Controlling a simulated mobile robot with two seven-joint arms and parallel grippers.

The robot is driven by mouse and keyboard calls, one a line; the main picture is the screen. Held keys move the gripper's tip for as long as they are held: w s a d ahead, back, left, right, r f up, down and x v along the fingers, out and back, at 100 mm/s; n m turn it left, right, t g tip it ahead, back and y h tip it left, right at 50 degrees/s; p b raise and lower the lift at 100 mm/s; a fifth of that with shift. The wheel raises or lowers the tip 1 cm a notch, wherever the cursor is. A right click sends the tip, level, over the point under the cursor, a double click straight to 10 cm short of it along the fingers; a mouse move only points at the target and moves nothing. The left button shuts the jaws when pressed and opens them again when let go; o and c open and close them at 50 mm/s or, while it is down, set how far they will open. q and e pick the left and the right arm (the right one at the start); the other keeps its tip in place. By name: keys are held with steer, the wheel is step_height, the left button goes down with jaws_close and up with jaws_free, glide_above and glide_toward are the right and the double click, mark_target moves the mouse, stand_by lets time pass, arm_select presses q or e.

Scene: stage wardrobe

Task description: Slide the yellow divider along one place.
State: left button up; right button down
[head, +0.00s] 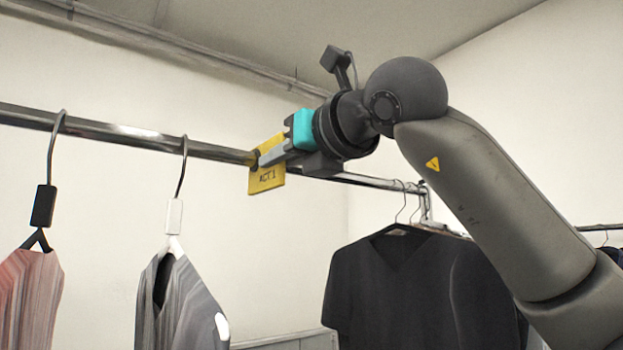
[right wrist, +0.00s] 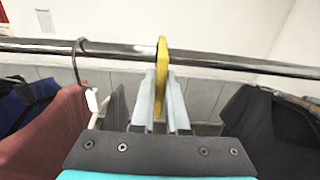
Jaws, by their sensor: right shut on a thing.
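The yellow divider (head: 266,179), marked "ACT 1", hangs on the metal rail (head: 120,132). It stands between the grey garment on the white hanger (head: 175,216) to its left and the black shirt (head: 400,280) to its right. My right gripper (head: 268,157) is at the divider, its fingers partly covering it. In the right wrist view the divider (right wrist: 162,62) shows edge-on between the two fingers (right wrist: 160,100), which are shut on it. The divider's top meets the rail there. My left gripper is not in view.
A striped pink garment (head: 28,290) hangs from a black-tagged hanger (head: 43,205) at the far left. The rail is bare between the white hanger and the divider. Several more hangers (head: 415,190) crowd together at the right with the black shirt.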

steer(key=shift+s+a+b, duration=0.3)
steer(key=shift+s+a, duration=0.6)
steer(key=shift+a, duration=0.25)
steer(key=shift+s+a+r+b, duration=0.1)
steer(key=shift+s+a+b, duration=0.1)
steer(key=shift+s+a, duration=0.3)
steer(key=shift+s+a+b, duration=0.15)
steer(key=shift+s+a, duration=0.1)
steer(key=shift+a, duration=0.3)
steer(key=shift+w+d, duration=0.1)
steer(key=c, duration=1.4)
jaws_free()
steer(key=shift+d, duration=0.1)
steer(key=o, duration=0.5)
arm_select(q)
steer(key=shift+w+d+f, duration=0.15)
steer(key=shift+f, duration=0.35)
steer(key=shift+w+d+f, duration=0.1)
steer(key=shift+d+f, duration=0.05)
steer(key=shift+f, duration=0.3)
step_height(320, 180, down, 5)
steer(key=b, duration=0.5)
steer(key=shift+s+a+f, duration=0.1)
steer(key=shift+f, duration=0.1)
arm_select(e)
steer(key=v, duration=1.5)
